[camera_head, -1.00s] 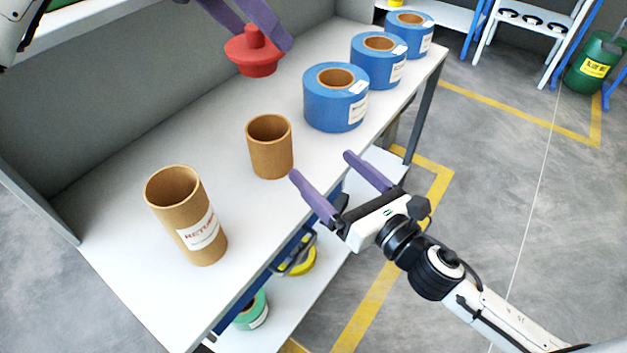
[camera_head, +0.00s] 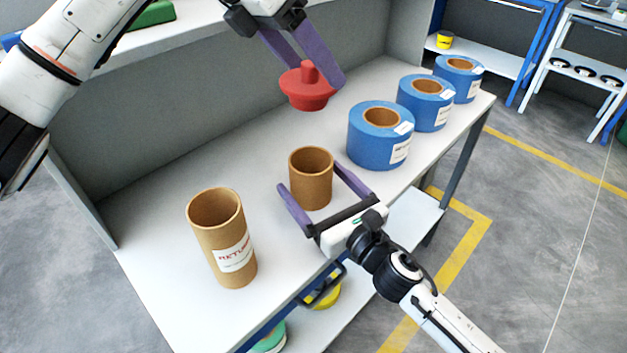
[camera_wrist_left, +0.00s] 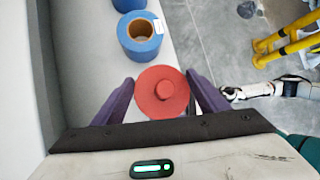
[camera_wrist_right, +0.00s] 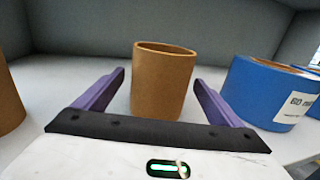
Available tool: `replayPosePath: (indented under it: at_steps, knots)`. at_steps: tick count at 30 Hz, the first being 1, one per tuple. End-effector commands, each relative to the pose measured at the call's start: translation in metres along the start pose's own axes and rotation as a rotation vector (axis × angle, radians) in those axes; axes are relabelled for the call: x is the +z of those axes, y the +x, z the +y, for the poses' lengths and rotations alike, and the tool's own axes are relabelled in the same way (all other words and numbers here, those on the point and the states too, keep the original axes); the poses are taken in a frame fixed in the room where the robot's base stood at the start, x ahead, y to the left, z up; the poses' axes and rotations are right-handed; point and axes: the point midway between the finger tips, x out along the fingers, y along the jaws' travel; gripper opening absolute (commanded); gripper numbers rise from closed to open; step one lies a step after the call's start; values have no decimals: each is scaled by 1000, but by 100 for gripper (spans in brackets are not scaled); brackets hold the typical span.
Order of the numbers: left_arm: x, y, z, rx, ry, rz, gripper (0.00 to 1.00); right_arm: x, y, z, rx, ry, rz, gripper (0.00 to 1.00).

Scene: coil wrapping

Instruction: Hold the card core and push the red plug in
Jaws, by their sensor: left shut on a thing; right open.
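The card core (camera_head: 311,180) is a short brown tube standing upright and open at the top on the white table. My right gripper (camera_head: 316,187) is open, with its purple fingers on either side of the core's near part. In the right wrist view the core (camera_wrist_right: 162,85) stands between and beyond the fingertips, apparently clear of both. The red plug (camera_head: 307,88) has a wide flange and a knob on top. My left gripper (camera_head: 318,80) is shut on the plug and holds it above the table, behind the core. The plug also shows between the fingers in the left wrist view (camera_wrist_left: 161,92).
A taller brown tube with a "RETURN" label (camera_head: 222,240) stands at the left front. Blue tape rolls (camera_head: 380,136), (camera_head: 424,103), (camera_head: 458,78) line the right side. A grey panel (camera_head: 190,130) backs the table (camera_head: 160,265).

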Motion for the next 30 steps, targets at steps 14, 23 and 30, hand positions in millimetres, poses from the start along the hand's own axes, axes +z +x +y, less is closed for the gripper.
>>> replayPosePath:
  at_steps: [14,23,30]
  knots:
    - [0,0,0,0,0,-1,44,0,8,0,0,0,0,78]
    - [0,0,0,0,0,-1,44,0,7,0,0,0,0,44]
    - [0,0,0,0,0,-1,44,0,7,0,0,1,0,44]
